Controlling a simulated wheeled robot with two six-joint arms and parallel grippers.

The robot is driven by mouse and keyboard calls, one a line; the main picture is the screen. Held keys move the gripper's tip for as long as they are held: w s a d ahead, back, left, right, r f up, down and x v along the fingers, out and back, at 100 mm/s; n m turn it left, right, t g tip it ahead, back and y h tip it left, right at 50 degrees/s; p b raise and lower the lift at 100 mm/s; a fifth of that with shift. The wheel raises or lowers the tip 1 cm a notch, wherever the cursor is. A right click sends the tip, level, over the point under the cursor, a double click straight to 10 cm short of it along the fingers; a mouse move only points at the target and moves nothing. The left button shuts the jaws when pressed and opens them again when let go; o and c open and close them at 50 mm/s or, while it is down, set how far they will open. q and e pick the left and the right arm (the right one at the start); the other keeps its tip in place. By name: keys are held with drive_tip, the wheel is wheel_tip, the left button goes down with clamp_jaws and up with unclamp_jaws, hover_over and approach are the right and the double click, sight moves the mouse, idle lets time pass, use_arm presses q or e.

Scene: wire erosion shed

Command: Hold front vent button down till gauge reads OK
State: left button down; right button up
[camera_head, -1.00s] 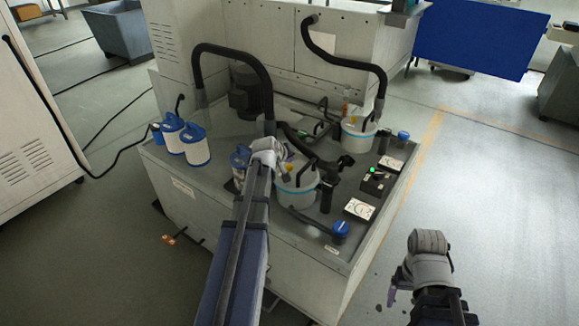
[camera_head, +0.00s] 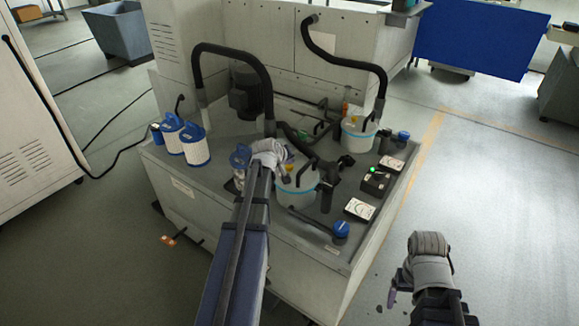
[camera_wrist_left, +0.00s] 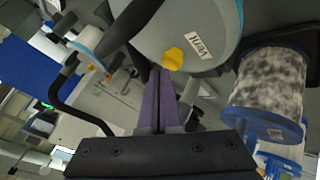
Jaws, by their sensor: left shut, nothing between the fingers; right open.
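The front filter pot (camera_head: 297,190) is a pale lidded drum with a blue band. In the left wrist view its lid (camera_wrist_left: 200,22) carries a yellow button (camera_wrist_left: 173,58) beside a "Vent" label (camera_wrist_left: 203,46). My left gripper (camera_wrist_left: 161,72) is shut and empty, its purple fingertips just short of the button in that picture; I cannot tell whether they touch it. In the head view my left wrist hides the fingers. The near gauge (camera_head: 359,209) has a white face, too small to read. My right gripper (camera_head: 391,297) is open, low at the right, away from the cabinet.
A second pot (camera_head: 357,136) and second gauge (camera_head: 392,163) stand farther back. A black box with a green light (camera_head: 375,178) sits between the gauges. Black hoses (camera_head: 232,50) arch over the cabinet. White filter cartridges (camera_head: 196,150) stand at left.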

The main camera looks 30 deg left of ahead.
sight(289, 168)
use_arm(q)
drive_tip(key=shift+f+b, duration=0.5)
idle(0.4)
drive_tip(key=shift+r, duration=0.1)
idle(2.8)
drive_tip(key=shift+r+p, duration=0.85)
drive_tip(key=shift+p, duration=0.15)
wheel_tip(289, 168, up, 5)
drive_tip(key=p, duration=0.5)
drive_tip(key=shift+r, duration=0.1)
drive_tip(key=shift+d, duration=0.1)
